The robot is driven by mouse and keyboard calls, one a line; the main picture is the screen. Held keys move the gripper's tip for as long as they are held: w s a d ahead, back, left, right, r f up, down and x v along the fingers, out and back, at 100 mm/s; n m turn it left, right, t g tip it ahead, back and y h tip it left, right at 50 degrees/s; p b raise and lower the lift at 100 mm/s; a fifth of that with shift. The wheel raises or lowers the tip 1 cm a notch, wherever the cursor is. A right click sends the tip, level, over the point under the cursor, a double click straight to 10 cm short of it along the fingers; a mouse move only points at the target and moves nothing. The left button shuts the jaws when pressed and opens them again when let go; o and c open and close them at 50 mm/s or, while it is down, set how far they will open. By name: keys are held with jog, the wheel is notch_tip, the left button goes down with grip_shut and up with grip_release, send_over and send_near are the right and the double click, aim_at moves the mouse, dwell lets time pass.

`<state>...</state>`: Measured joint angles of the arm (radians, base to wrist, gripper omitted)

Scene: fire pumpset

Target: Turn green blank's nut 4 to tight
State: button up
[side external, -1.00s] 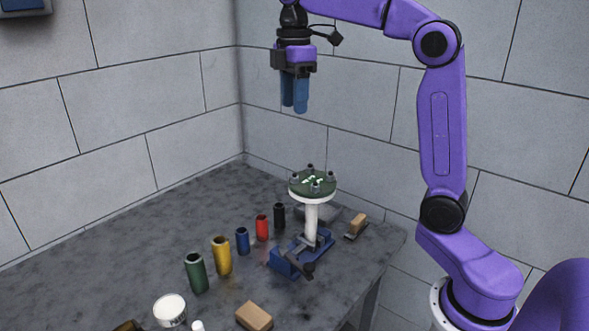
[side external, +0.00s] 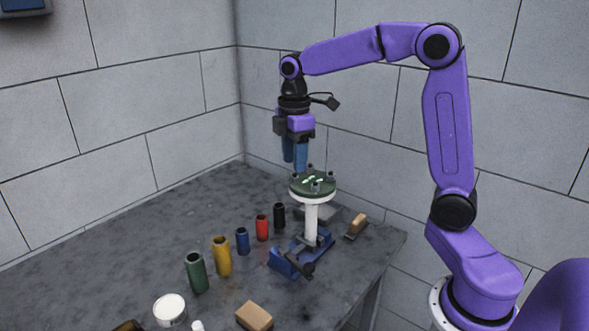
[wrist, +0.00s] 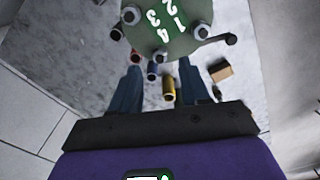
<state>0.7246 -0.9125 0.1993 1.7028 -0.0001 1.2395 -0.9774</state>
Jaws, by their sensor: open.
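The green blank (side external: 314,184) is a round disc with white numbers on top of a white post (side external: 311,222), held in a blue vise (side external: 284,262). Dark nuts stand around its rim. In the wrist view the green blank (wrist: 178,42) fills the top, and the nut nearest the number 4, nut 4 (wrist: 160,55), is at its lower edge. My gripper (side external: 296,168) is open and empty, pointing down just above and behind the disc's left edge. In the wrist view its blue fingers (wrist: 158,70) are apart, below nut 4 in the picture.
Green, yellow (side external: 222,256), blue, red and black (side external: 279,215) cylinders stand in a row left of the vise. A wooden block (side external: 254,316), a white round tub (side external: 170,309) and a brush-like item (side external: 356,226) lie on the grey bench (side external: 110,262). The back left bench is clear.

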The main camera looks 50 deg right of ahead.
aim_at(294, 176)
jog(key=shift+f, duration=1.8)
grip_shut()
